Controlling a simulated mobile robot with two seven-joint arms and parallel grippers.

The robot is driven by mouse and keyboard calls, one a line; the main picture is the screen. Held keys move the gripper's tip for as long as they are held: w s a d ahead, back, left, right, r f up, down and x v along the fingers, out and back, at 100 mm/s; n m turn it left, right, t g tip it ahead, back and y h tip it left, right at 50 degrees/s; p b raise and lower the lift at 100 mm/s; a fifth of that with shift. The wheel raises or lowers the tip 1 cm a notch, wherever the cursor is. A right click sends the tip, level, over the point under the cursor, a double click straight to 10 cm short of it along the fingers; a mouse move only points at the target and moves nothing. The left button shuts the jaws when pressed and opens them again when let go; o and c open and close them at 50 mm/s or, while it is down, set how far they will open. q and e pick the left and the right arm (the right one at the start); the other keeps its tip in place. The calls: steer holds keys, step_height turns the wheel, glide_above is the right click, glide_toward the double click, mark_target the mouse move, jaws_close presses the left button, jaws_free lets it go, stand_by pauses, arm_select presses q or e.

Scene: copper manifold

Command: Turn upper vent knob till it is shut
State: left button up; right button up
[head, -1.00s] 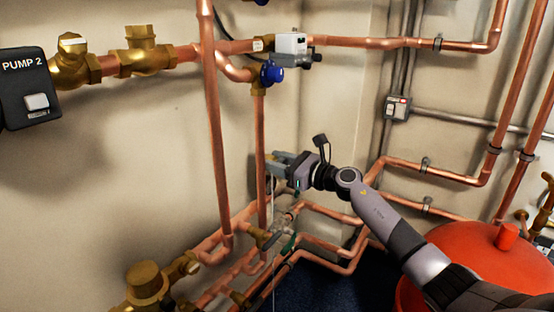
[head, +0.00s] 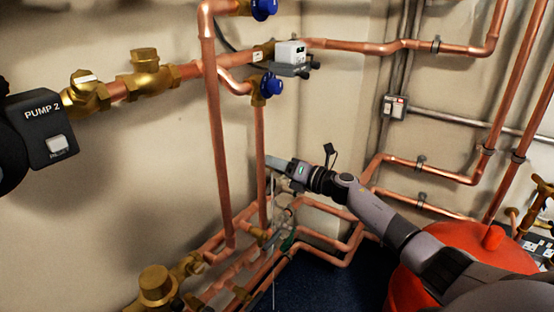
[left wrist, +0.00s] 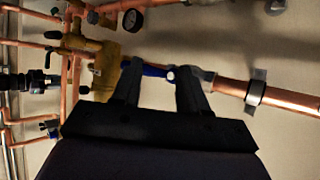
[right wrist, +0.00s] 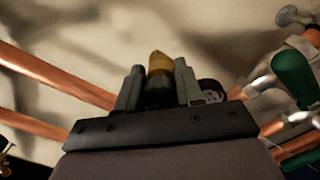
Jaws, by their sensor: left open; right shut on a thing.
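My right gripper (right wrist: 158,82) is shut on a small dark knob (right wrist: 158,94) with a brass end (right wrist: 159,63) beyond it. In the head view the right gripper (head: 277,163) is beside the thin vertical copper pipe (head: 260,135), and its arm comes in from the lower right. The held knob is hidden there by the fingers. I cannot tell from its look whether it is the upper vent knob or how far it is turned. My left gripper (left wrist: 160,82) is open and empty in the left wrist view, with a blue lever (left wrist: 155,70) beyond its fingertips.
Blue knobs (head: 271,85) sit on the pipework above the right gripper. A PUMP 2 box (head: 42,130) is at the left. A red vessel (head: 450,255) stands under my right arm. A green handle (right wrist: 293,78) is close to the right gripper's right side.

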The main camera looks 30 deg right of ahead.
arm_select(q)
steer(key=shift+n+g+y, duration=0.7)
steer(key=a+p, duration=0.1)
steer(key=s+a+f+p, duration=0.1)
steer(key=p, duration=0.1)
steer(key=s+a+f+p, duration=0.1)
steer(key=a+p, duration=0.1)
steer(key=shift+s, duration=0.1)
arm_select(e)
steer(key=m, duration=1.1)
steer(key=shift+d+f+m, duration=0.1)
steer(key=shift+d+m, duration=0.05)
steer(key=shift+m, duration=0.25)
arm_select(q)
steer(key=shift+f, duration=0.1)
arm_select(e)
steer(key=o, duration=1)
arm_select(q)
steer(key=shift+r, duration=0.25)
